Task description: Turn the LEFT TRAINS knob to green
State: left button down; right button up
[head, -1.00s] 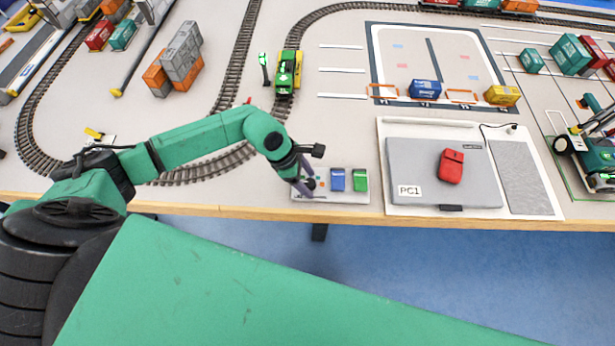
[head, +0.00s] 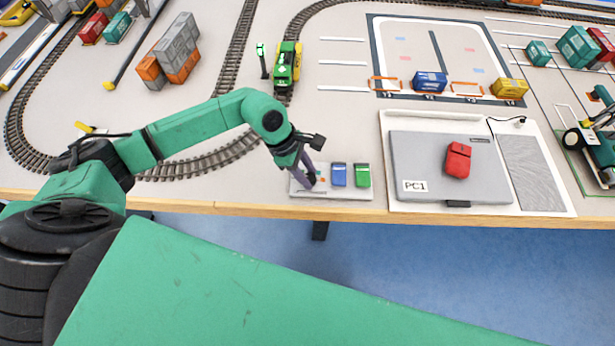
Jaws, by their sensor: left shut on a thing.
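The control panel (head: 350,193) is a small pale plate at the table's front edge, left of the laptop. It carries a blue block (head: 339,175) and a green block (head: 362,176) on its right part. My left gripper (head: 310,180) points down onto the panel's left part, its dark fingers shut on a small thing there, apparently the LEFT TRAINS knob. The fingers hide the knob, so its pointing direction cannot be seen. Small orange and teal marks show beside the fingers. The panel's lettering is too small to read. My right gripper is out of view.
A grey laptop (head: 440,150) marked PC1 with a red mouse (head: 457,160) lies right of the panel. A green-yellow locomotive (head: 286,68) stands on the track behind, beside a green signal (head: 262,60). Stacked grey and orange containers (head: 177,50) stand at the back left.

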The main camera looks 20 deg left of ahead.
pick_arm(q)
jog(key=m+b, duration=0.1)
jog(key=m+g+b, duration=0.1)
jog(key=b, duration=0.1)
jog(key=m+b, duration=0.1)
jog(key=b, duration=0.1)
jog(key=shift+w+f+m, duration=0.2)
jog(key=shift+f+m, duration=0.05)
jog(key=shift+m, duration=0.05)
jog(key=shift+r+m+g+b, duration=0.3)
jog(key=shift+m+g+b, duration=0.3)
jog(key=shift+m+b, duration=0.55)
jog(key=shift+c, duration=2.3)
grip_release()
jog(key=b+v, duration=0.1)
jog(key=v, duration=1.3)
jog(key=shift+r, duration=0.35)
jog(key=shift+d, duration=0.1)
